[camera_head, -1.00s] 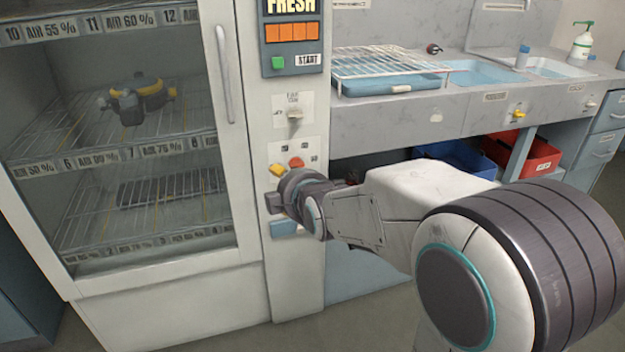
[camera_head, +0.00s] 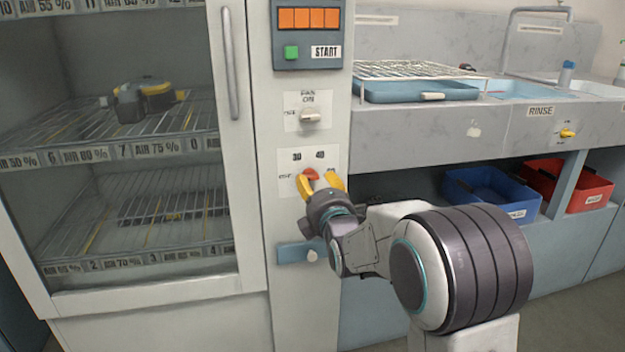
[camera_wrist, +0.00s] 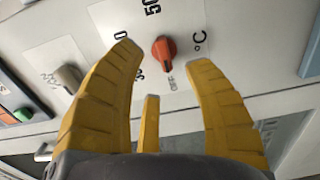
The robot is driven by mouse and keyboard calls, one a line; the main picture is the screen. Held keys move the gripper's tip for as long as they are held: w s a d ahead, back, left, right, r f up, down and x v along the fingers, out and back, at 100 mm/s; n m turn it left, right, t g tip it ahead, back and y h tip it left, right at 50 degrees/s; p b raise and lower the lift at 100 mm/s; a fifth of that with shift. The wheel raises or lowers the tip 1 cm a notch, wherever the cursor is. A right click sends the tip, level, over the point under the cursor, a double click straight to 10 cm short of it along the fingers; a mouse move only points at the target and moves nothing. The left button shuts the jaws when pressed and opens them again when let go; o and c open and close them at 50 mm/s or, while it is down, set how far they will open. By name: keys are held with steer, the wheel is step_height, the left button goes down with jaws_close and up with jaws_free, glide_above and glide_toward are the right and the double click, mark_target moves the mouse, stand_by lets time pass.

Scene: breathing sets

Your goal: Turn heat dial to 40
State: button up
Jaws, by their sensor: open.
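The heat dial (camera_wrist: 164,49) is a small red-orange knob on a white plate, with 50, °C and a small OFF-like mark around it. Its narrow end points down in the wrist view, toward that small mark. In the head view the dial (camera_head: 311,174) sits under the 30 and 40 marks. My gripper (camera_wrist: 164,54) is open, with yellow fingers on either side of the dial and a third finger below it. The fingers look apart from the dial. In the head view my gripper (camera_head: 315,180) is in front of the plate and partly hides it.
A fan switch (camera_head: 311,116) is above the dial and a blue latch (camera_head: 295,252) is below. The glass cabinet door handle (camera_head: 230,65) is to the left. A sink counter (camera_head: 440,130) with blue (camera_head: 490,190) and red (camera_head: 583,185) bins beneath is to the right.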

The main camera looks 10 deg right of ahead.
mark_target(311, 177)
steer(key=shift+w+b, duration=0.4)
steer(key=shift+w, duration=2.3)
steer(key=shift+o, duration=0.3)
jaws_close()
